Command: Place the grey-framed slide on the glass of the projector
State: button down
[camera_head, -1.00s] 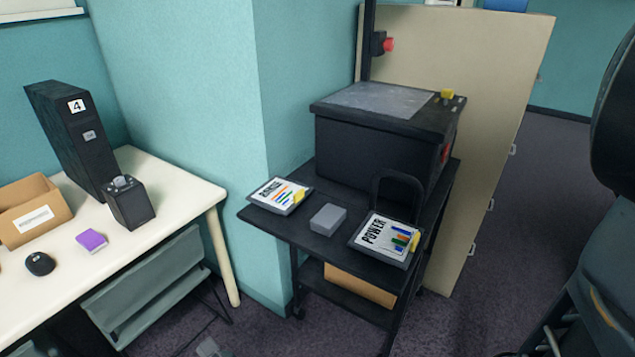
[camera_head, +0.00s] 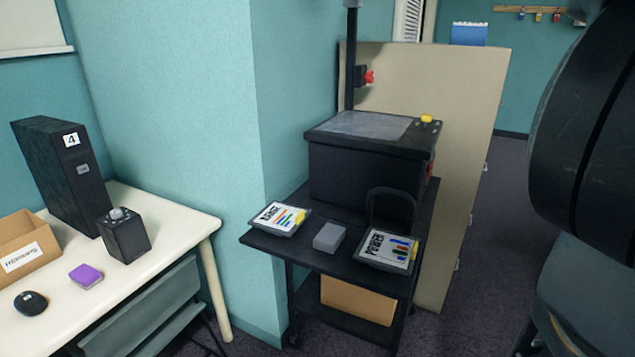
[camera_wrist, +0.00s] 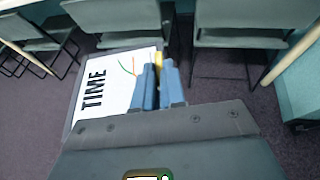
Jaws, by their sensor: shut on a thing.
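My gripper (camera_wrist: 157,84) shows in the wrist view with its blue fingers shut on a slide (camera_wrist: 92,96) marked TIME. The slide has a white face, a grey frame and a yellow tab beside the fingers; the fingers hide part of its right side. The gripper and this slide are out of the head view. The projector (camera_head: 355,177) is a black box on a dark cart, with a grey glass (camera_head: 365,124) on top. The glass looks bare. A yellow knob (camera_head: 427,118) sits at the top's right corner.
The cart (camera_head: 300,257) holds two other slides, a left one (camera_head: 279,217) and one marked POWER (camera_head: 388,249), with a grey block (camera_head: 329,237) between them. A dark post (camera_head: 350,65) rises behind the projector. A white table (camera_head: 180,222) stands left; chairs (camera_wrist: 115,20) show in the wrist view.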

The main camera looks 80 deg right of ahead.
notch_tip(320, 180, down, 3)
jog(key=shift+a+r+b, duration=0.1)
jog(key=shift+r+b, duration=0.1)
jog(key=shift+b, duration=0.9)
jog(key=shift+r, duration=0.1)
